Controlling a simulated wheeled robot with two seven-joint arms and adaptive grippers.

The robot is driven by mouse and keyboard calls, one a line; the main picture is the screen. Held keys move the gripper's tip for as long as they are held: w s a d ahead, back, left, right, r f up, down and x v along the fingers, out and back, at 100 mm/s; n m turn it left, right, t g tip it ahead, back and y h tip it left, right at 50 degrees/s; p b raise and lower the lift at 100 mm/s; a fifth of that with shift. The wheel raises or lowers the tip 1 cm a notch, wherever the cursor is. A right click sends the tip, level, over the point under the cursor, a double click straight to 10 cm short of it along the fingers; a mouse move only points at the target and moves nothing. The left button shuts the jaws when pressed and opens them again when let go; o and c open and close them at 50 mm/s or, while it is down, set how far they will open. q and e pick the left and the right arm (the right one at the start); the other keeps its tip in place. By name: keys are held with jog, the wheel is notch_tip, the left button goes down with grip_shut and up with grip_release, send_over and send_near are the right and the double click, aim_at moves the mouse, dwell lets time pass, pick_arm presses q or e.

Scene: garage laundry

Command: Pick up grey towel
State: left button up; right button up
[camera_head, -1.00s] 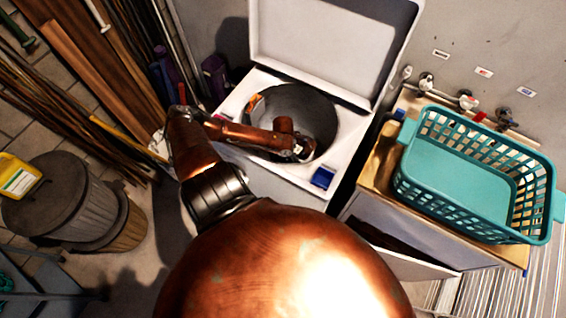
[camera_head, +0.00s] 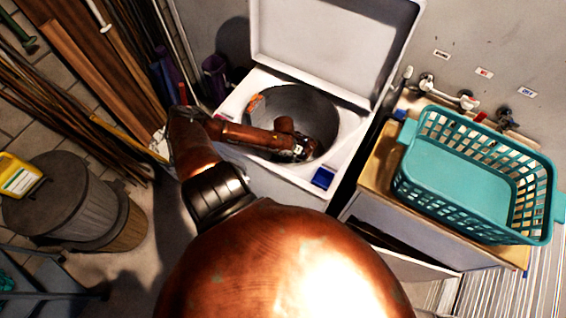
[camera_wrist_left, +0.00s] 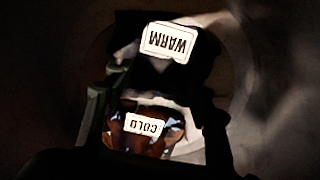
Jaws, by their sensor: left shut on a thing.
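My left arm reaches into the open washing machine drum (camera_head: 318,108). My left gripper (camera_head: 300,152) is low in the drum, near its front right wall. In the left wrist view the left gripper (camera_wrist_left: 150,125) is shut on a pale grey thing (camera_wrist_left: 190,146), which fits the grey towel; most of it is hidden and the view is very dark. In the head view the towel cannot be made out behind the arm. An orange item (camera_head: 255,102) shows at the drum's left edge. My right gripper is not in view.
The washer lid (camera_head: 330,45) stands open behind the drum. A teal basket (camera_head: 460,165) sits on the counter at right, below wall taps (camera_head: 465,100). Bins (camera_head: 80,200) and leaning planks (camera_head: 80,65) stand at left. A blue item (camera_head: 323,177) lies on the washer's front right corner.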

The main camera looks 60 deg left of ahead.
pick_arm(q)
jog(key=c, duration=0.4)
